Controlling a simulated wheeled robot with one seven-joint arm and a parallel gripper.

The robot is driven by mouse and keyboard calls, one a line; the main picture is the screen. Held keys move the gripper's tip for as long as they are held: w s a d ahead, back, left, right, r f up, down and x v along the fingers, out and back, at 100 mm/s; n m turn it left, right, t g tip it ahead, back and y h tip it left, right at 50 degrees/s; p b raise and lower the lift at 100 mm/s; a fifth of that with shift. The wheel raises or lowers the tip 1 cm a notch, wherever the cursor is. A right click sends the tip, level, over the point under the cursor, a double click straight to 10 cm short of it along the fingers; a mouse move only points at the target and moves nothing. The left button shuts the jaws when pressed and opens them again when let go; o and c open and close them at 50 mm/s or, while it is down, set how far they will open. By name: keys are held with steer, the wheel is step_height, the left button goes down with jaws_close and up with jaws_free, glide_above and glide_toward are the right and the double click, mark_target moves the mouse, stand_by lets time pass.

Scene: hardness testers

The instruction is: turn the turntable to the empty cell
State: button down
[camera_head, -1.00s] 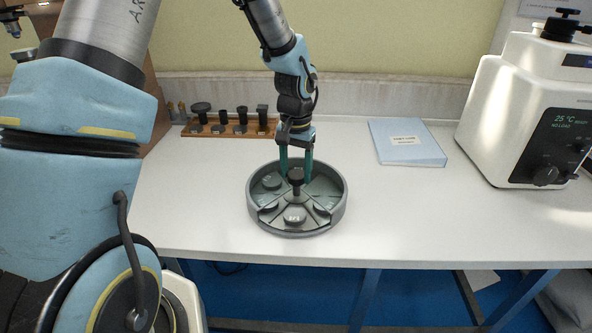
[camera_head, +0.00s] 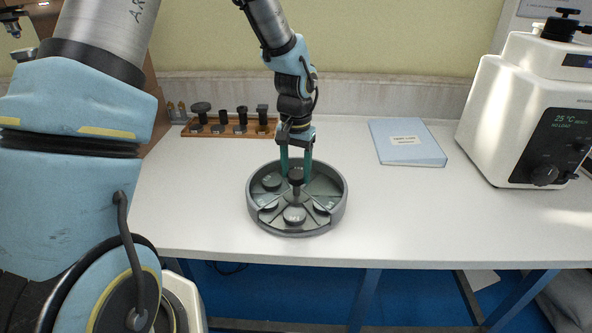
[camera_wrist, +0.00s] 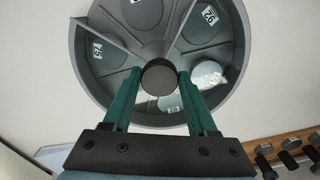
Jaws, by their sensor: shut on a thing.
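The turntable (camera_head: 341,205) is a round grey dish on the white bench, split by thin walls into wedge cells. Several cells hold grey discs, some with white number labels, such as the front disc (camera_head: 294,215). The back right cell (camera_head: 325,184) looks empty. A dark round knob (camera_head: 296,174) stands upright at the centre; it also shows in the wrist view (camera_wrist: 160,77). My gripper (camera_head: 296,178) points down from behind with its green fingers on both sides of the knob, shut on it. In the wrist view the fingers hide parts of the lower cells.
A wooden rack (camera_head: 190,131) with dark fittings stands at the back left. A pale blue folder (camera_head: 407,143) lies at the back right. A white tester (camera_head: 507,110) with a screen stands far right. The bench around the turntable is clear.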

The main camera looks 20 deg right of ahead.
mark_target(295, 174)
steer(key=shift+m, duration=0.5)
steer(key=shift+w+m+p, duration=0.1)
steer(key=shift+m+p, duration=1)
steer(key=shift+m, duration=1.5)
steer(key=shift+w+r+m+p, duration=0.1)
steer(key=shift+m+p, duration=0.85)
steer(key=shift+m, duration=1.95)
steer(key=shift+c, duration=1)
jaws_free()
step_height(295, 174, up, 11)
steer(key=b, duration=0.1)
